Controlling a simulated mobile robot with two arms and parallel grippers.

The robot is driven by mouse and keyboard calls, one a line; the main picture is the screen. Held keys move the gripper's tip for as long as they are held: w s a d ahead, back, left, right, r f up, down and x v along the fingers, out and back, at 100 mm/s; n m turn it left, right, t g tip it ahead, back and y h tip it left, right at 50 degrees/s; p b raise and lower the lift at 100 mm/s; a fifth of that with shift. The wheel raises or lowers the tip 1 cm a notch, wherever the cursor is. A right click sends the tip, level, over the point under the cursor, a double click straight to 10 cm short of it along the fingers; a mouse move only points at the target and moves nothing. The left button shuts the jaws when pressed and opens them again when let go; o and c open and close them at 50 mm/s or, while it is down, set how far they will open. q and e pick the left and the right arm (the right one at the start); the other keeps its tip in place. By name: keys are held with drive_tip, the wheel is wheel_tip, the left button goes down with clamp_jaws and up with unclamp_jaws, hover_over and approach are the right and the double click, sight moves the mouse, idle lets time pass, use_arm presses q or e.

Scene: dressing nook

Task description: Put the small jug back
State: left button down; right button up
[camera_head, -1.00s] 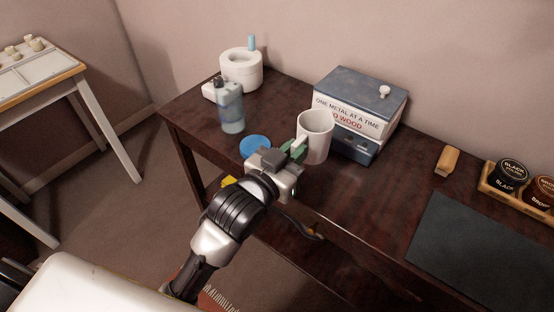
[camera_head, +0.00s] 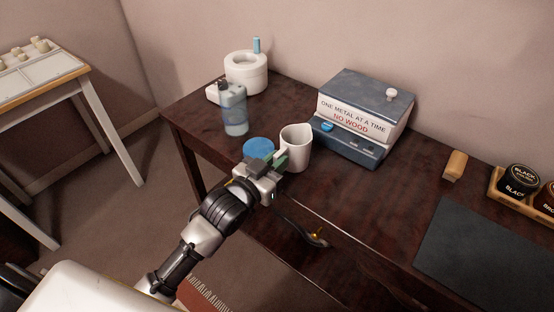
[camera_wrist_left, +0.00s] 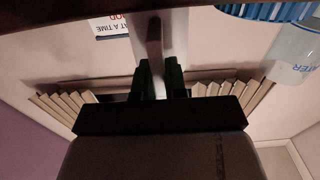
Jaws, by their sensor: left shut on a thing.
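The small white jug (camera_head: 297,148) is upright at the table's front part, just right of a round blue disc (camera_head: 258,149). My left gripper (camera_head: 274,164) comes from the front left and is shut on the jug's handle. In the left wrist view the gripper (camera_wrist_left: 160,82) has its fingers either side of the handle, with the jug's pale body (camera_wrist_left: 178,36) beyond. I cannot tell whether the jug's base touches the table. My right gripper is out of view.
A blue-grey machine with a "NO WOOD" label (camera_head: 356,118) stands right of the jug. A bottle of clear bluish liquid (camera_head: 234,112) and a white round pot (camera_head: 246,75) stand to the left. A dark mat (camera_head: 480,250) lies at right. The dark table (camera_head: 385,195) is bare between.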

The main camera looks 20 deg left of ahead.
use_arm(q)
drive_tip(key=shift+f, duration=0.1)
drive_tip(key=c, duration=1.2)
unclamp_jaws()
drive_tip(key=shift+o, duration=0.2)
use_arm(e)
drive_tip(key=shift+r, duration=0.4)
use_arm(q)
drive_tip(key=shift+s, duration=0.15)
drive_tip(key=v, duration=1.1)
drive_tip(key=shift+s+a, duration=0.15)
drive_tip(key=shift+s, duration=0.2)
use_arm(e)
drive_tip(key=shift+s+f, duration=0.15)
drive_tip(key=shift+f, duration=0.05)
